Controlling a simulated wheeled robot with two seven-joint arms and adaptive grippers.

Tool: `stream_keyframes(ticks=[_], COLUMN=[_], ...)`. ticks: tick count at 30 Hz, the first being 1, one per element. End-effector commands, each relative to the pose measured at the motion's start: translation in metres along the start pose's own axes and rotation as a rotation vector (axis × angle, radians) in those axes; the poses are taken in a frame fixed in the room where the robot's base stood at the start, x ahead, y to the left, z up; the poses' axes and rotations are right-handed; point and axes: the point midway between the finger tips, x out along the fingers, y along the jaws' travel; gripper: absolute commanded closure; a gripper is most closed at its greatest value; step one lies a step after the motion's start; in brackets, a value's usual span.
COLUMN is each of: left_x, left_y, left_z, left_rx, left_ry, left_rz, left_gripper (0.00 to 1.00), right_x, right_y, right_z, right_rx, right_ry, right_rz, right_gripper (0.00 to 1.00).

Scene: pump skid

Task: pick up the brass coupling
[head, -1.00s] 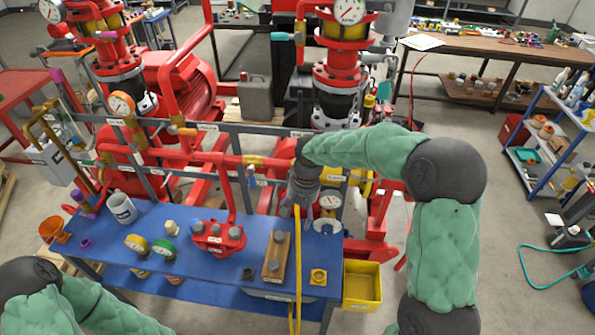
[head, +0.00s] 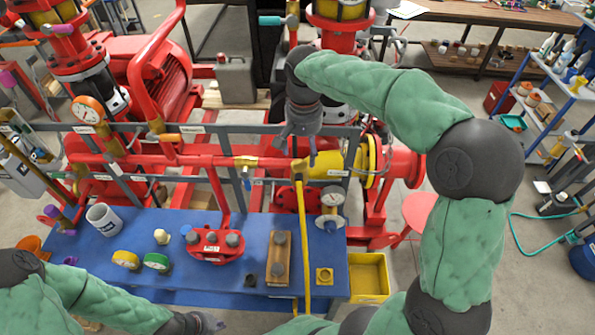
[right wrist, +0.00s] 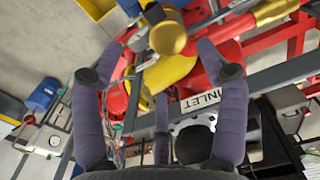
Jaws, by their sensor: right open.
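A brass coupling (head: 300,167) shows at the top end of the yellow hose (head: 304,230), in front of the red pipe. In the right wrist view a round brass piece, which looks like this coupling (right wrist: 168,38), lies between and beyond the fingertips. My right gripper (head: 302,145) points down just above the coupling in the head view. It is open and empty, its fingers (right wrist: 160,75) spread, and contact is not visible. My left gripper (head: 207,323) is low in the head view, near the bottom edge, partly visible; its jaw state is unclear.
A red pipe with another brass fitting (head: 248,161) runs behind. A grey rail bears the INLET label (right wrist: 201,99). The blue table (head: 200,275) holds a mug (head: 103,218), gauges, a red manifold (head: 214,244) and a wooden block (head: 279,258). A yellow bin (head: 368,278) stands at right.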

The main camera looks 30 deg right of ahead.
Motion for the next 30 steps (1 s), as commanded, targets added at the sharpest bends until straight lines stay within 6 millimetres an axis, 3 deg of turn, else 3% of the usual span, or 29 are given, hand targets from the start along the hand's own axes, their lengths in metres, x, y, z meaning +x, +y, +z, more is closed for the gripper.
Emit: stream_keyframes(ticks=[3, 11, 19, 29, 30], left_x=[-0.001, -0.003, -0.008, -0.008, -0.008], left_y=[0.000, 0.001, 0.003, 0.003, 0.003], left_z=[-0.001, -0.001, -0.001, -0.001, -0.001], left_rx=[0.000, 0.000, 0.000, 0.000, 0.000], left_ry=[0.001, 0.002, 0.002, 0.002, 0.002], left_rz=[0.000, 0.000, 0.000, 0.000, 0.000], left_gripper=[1.00, 1.00, 1.00, 1.00, 1.00], right_x=[0.016, 0.033, 0.069, 0.076, 0.076], right_y=[0.000, -0.002, -0.007, -0.007, -0.007], right_z=[0.000, 0.001, 0.002, 0.001, 0.001], right_rx=[0.000, -0.002, 0.000, -0.001, -0.001], right_ry=[-0.002, -0.002, -0.003, 0.000, 0.000], right_rz=[0.002, 0.002, 0.001, -0.001, -0.001], right_gripper=[0.26, 0.26, 0.26, 0.26, 0.35])
